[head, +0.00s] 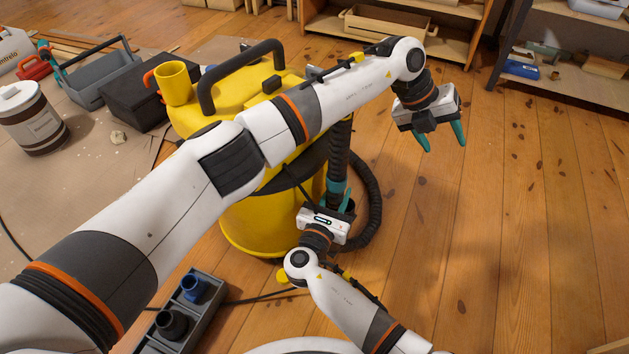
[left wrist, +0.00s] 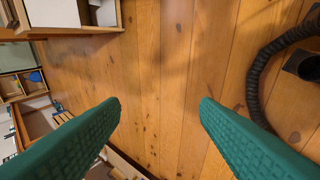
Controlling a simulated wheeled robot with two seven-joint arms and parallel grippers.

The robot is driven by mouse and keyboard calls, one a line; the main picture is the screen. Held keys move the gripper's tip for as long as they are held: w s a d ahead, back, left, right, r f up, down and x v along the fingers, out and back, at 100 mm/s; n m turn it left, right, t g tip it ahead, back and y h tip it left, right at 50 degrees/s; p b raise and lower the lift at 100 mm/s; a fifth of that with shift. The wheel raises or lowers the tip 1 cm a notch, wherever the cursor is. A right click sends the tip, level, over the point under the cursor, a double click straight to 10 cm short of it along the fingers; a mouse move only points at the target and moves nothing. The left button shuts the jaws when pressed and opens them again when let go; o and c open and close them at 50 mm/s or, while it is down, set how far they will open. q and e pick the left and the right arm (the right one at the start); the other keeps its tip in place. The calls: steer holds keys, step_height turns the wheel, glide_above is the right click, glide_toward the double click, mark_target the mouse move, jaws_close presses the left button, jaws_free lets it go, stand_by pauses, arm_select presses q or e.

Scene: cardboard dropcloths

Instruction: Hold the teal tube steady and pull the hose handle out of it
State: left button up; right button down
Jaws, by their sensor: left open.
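The black hose handle (head: 339,140) stands upright beside the yellow vacuum, its lower end at the teal tube (head: 336,187). My left gripper (head: 443,143) is open and empty, to the right of the handle and apart from it. Its two teal fingers (left wrist: 160,105) are spread over bare floor in the left wrist view. My right gripper (head: 335,203) is at the teal tube, low beside the vacuum. Its fingers are mostly hidden by its own body and the tube, so whether they are closed on it cannot be told.
The yellow vacuum (head: 240,232) stands behind my left arm, with a yellow mug (head: 174,82) on top. A ribbed black hose (head: 371,200) curves on the floor; it also shows in the left wrist view (left wrist: 256,75). Shelves stand at the back. Floor at right is clear.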

arm_select(q)
steer(key=s+d+r+t+h, duration=0.1)
steer(key=s+d+r+h, duration=0.3)
steer(key=s+d+h, duration=0.3)
steer(key=s+a+r+n+t+h, duration=0.2)
steer(key=a+r+n+t+h, duration=0.35)
steer(key=n, duration=0.35)
steer(key=n+t+y, duration=1.1)
steer(key=n+y, duration=0.3)
steer(key=n, duration=1.2)
glide_toward(337, 142)
steer(key=x, duration=1.1)
steer(key=shift+w+d, duration=0.1)
steer(key=shift+w, duration=0.25)
steer(key=shift+c, duration=0.2)
